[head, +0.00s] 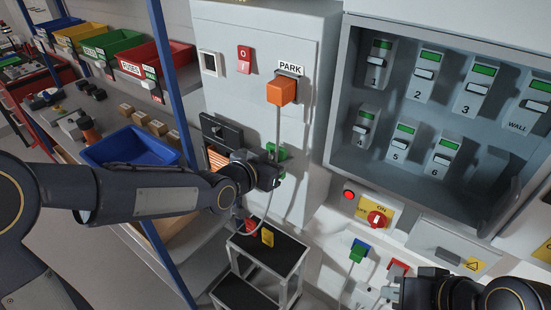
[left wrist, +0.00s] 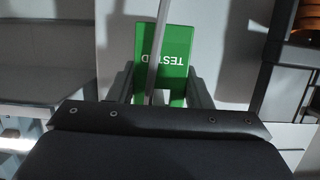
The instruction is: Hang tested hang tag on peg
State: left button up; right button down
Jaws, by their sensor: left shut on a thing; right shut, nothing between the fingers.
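The green hang tag (head: 275,150) marked TESTED is in my left gripper (head: 276,174), in front of the grey cabinet door. In the left wrist view the tag (left wrist: 178,48) sits between both fingers, its lettering upside down. A grey cable crosses in front of the tag in that view. The cable hangs from the orange plug (head: 281,91) under the PARK label. I cannot make out a peg. My right gripper (head: 392,293) is shut and empty at the lower right, partly hidden by its own wrist.
A red tag (head: 249,228) and a yellow tag (head: 267,236) show below my left gripper, near the black step stool (head: 266,255). A blue bin (head: 130,146) stands on the left shelf.

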pick_arm(q)
jog(key=o, duration=1)
jog(key=shift+o, duration=0.2)
jog(key=s+a+n+g+y, duration=0.1)
jog(key=s+a+n+y, duration=0.25)
jog(key=s+a, duration=0.9)
jog(key=s+a+f+n+g, duration=0.2)
jog(key=s+a, duration=0.2)
jog(key=s, duration=0.5)
jog(key=s+a+f+n+g+y, duration=0.1)
jog(key=s+a+f+n+g, duration=0.2)
jog(key=s, duration=0.5)
jog(key=shift+s+a+b, duration=0.4)
jog(key=shift+a+b, duration=0.05)
jog(key=shift+a, duration=0.2)
